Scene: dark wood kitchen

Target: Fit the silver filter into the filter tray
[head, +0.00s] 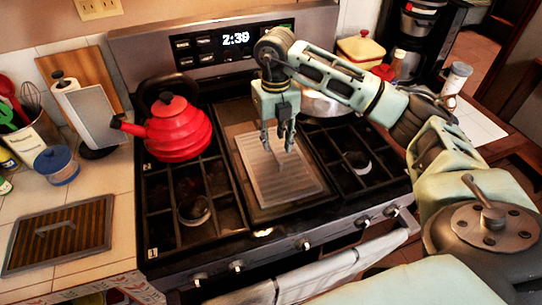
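The silver filter (262,179) is a flat, ribbed rectangular panel with a small upright handle on top. It lies at the middle of the stove, over a dark rectangular tray (262,213) that shows around its edges. I cannot tell whether the filter sits flush inside this tray or rests on its rim. My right gripper (277,147) points down above the far part of the filter, close to the handle. Its two fingers are apart, with nothing seen held between them. My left gripper is not in view.
A red kettle (178,130) stands on the left burners, and a silver pan (322,104) is behind my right arm. A brown striped panel with a handle (85,228) lies on the left counter. A cloth (320,280) hangs on the oven handle.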

